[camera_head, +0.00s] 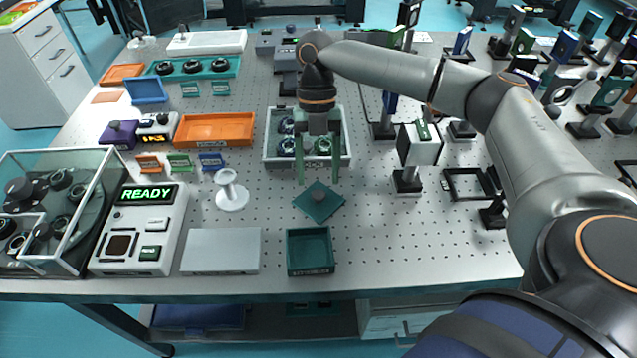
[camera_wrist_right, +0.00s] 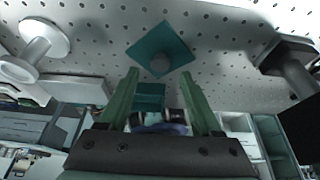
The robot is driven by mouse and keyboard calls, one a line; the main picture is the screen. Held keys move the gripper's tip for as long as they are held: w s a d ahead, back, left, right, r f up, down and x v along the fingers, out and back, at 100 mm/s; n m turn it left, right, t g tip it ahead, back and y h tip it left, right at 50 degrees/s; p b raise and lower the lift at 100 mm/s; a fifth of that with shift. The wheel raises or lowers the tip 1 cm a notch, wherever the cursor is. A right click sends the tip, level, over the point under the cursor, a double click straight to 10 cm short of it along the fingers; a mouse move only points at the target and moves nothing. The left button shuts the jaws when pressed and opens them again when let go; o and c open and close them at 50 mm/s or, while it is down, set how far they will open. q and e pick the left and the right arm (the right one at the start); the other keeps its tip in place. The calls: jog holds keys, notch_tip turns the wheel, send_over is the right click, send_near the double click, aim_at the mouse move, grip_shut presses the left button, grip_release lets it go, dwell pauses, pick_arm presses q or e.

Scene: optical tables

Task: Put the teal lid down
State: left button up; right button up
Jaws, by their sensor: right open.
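The teal lid (camera_head: 316,206) is a square plate with a dark round knob. It lies on the perforated table top, turned like a diamond, just behind the open teal box (camera_head: 310,249). The lid also shows in the right wrist view (camera_wrist_right: 160,52), with its knob facing the camera, apart from the fingers. My right gripper (camera_head: 319,182) points down above and a little behind the lid. Its green fingers are apart with nothing between them; they also show in the right wrist view (camera_wrist_right: 160,95). My left gripper is in neither view.
A white tray (camera_head: 348,157) with round parts stands behind the lid. A white spool-shaped stand (camera_head: 231,190) is to the left, and a grey plate (camera_head: 221,251) is front left. Posts with optics, such as one white-boxed mount (camera_head: 418,145), stand to the right. Bare table surrounds the lid's right side.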

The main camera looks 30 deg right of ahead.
jog(key=v, duration=0.8)
jog(key=shift+r, duration=0.4)
